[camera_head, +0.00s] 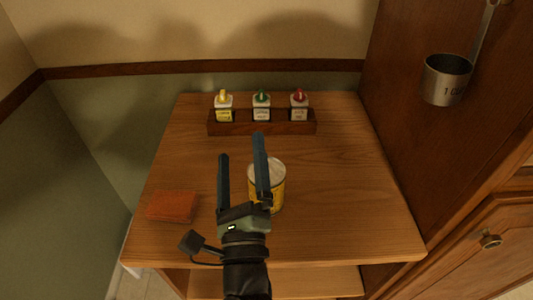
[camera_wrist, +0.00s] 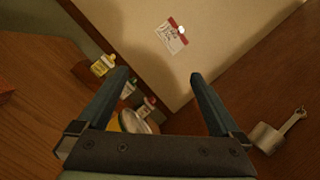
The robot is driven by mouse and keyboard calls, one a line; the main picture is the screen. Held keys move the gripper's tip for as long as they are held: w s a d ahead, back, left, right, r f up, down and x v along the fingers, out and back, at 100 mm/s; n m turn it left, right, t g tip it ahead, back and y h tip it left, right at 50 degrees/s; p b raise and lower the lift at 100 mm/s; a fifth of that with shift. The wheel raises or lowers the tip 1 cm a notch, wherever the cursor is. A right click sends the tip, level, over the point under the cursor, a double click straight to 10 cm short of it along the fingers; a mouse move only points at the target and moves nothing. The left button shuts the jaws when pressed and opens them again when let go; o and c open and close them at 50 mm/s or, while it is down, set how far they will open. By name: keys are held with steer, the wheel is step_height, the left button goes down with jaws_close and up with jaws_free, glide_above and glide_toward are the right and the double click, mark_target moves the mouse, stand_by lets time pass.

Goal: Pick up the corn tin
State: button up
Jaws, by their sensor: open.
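The corn tin (camera_head: 277,190) is a yellow can with a pale metal lid, standing upright on the wooden counter. My gripper (camera_head: 240,148) is open and empty in the head view, with its fingers pointing to the back of the counter. It overlaps the left part of the tin in that view and appears to be above it. In the wrist view, the tin (camera_wrist: 135,122) shows partly between the fingers of my gripper (camera_wrist: 158,75), low in the picture. The palm hides the lower part of the tin there.
A wooden rack (camera_head: 240,128) with three small bottles stands behind the tin. An orange-red block (camera_head: 172,206) lies at the counter's left. A metal measuring cup (camera_head: 446,80) hangs on the wood panel at right. The counter right of the tin is clear.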

steer(key=s+d+f+m+g+h+p, duration=0.35)
steer(key=s+f+m+p, duration=0.25)
steer(key=m+p, duration=0.45)
steer(key=shift+m, duration=0.65)
steer(key=w, duration=0.6)
steer(key=shift+w+d+f, duration=0.1)
steer(key=shift+d+f, duration=0.05)
steer(key=shift+d, duration=0.2)
steer(key=shift+w+d+f, duration=0.15)
steer(key=shift+w, duration=1.45)
steer(key=shift+w+d+f, duration=0.15)
steer(key=shift+w, duration=1.4)
jaws_close()
steer(key=shift+r, duration=0.1)
